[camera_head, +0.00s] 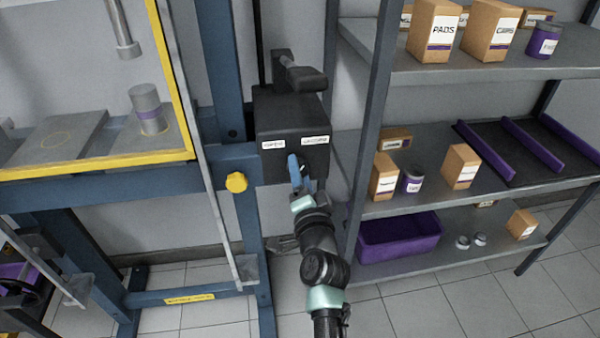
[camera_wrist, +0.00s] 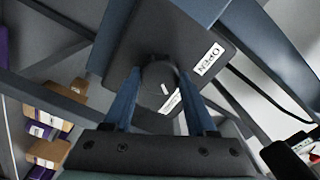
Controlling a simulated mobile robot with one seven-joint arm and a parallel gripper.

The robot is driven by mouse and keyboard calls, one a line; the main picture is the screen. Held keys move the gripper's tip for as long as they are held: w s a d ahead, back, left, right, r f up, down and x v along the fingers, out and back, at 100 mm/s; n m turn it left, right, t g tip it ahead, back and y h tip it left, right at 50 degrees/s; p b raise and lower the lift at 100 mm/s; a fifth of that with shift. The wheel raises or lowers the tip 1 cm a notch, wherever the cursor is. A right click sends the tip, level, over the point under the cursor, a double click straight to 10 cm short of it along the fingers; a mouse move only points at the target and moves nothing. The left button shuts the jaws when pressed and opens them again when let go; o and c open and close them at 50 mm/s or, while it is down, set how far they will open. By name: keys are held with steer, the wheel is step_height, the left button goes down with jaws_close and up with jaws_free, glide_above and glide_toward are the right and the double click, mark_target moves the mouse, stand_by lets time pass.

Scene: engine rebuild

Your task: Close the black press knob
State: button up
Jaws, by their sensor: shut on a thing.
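The black press knob (camera_wrist: 155,75) is round with a short white mark, on the face of a black box (camera_head: 285,108) fixed to the blue press frame. My gripper (camera_wrist: 158,76) has its two blue fingers on either side of the knob and is shut on it. In the head view, my gripper (camera_head: 298,168) is at the lower part of the box and mostly hides the knob. A white label reading OPEN (camera_wrist: 208,58) is beside the knob. A second label (camera_wrist: 172,102) is partly hidden by the knob and a finger.
A dark pump handle (camera_head: 305,78) sticks out above the box. A yellow knob (camera_head: 236,182) is on the frame to the left. The press guard (camera_head: 186,90) has a yellow edge. A shelf rack (camera_head: 372,110) with boxes and a purple bin (camera_head: 400,238) stands close on the right.

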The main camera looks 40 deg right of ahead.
steer(key=o, duration=1.4)
steer(key=shift+s+a, duration=0.1)
steer(key=p+v, duration=0.4)
steer(key=v, duration=0.8)
steer(key=shift+s+a+p, duration=0.1)
steer(key=shift+s+p, duration=0.2)
steer(key=shift+s, duration=0.1)
